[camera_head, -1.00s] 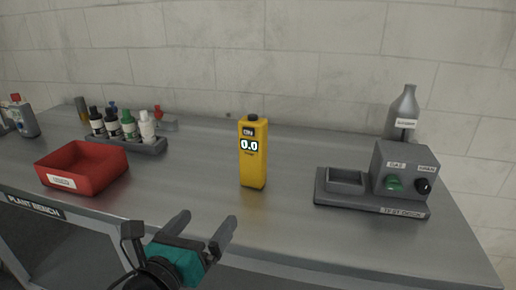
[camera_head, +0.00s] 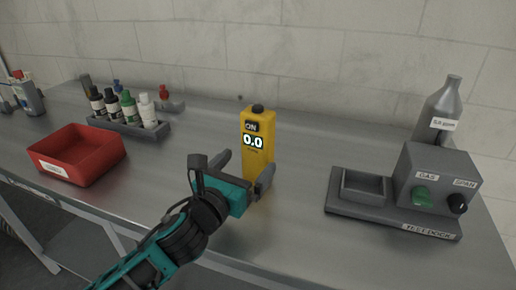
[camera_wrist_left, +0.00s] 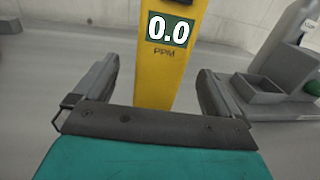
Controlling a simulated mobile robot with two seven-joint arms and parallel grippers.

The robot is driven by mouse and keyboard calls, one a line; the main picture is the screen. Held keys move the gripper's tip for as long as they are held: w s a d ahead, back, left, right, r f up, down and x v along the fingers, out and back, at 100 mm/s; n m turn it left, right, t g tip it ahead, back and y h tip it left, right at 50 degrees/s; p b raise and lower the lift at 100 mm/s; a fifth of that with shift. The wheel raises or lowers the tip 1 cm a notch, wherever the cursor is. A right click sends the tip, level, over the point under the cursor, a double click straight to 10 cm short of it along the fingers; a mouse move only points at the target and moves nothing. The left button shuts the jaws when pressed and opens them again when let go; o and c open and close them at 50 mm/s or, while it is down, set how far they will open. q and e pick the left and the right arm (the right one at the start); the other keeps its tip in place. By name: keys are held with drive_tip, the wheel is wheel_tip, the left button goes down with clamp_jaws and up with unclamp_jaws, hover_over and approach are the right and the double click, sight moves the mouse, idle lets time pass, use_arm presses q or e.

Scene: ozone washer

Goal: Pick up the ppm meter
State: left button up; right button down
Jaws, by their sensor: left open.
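The ppm meter (camera_head: 258,138) is a yellow upright box with a dark knob on top and a display reading 0.0. It stands on the bench in the middle of the head view. My left gripper (camera_head: 246,172) is open, low in front of the meter, and hides part of its lower body. In the left wrist view the meter (camera_wrist_left: 166,75) rises between and beyond the two open fingers (camera_wrist_left: 160,85), with a gap on each side. My right gripper is not in view.
The grey test dock (camera_head: 395,215) with a green knob is to the right, with a grey bottle (camera_head: 440,105) behind it. A red bin (camera_head: 112,160) and a rack of small bottles (camera_head: 118,124) are to the left. The metal bench (camera_head: 310,150) is clear around the meter.

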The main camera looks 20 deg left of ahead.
sight(253, 158)
use_arm(q)
drive_tip(key=w, duration=0.2)
drive_tip(key=w+d, duration=0.1)
drive_tip(key=w, duration=0.2)
drive_tip(key=shift+w+d+f, duration=0.1)
drive_tip(key=shift+w+f, duration=0.05)
drive_tip(key=shift+w, duration=0.15)
drive_tip(key=c, duration=1.2)
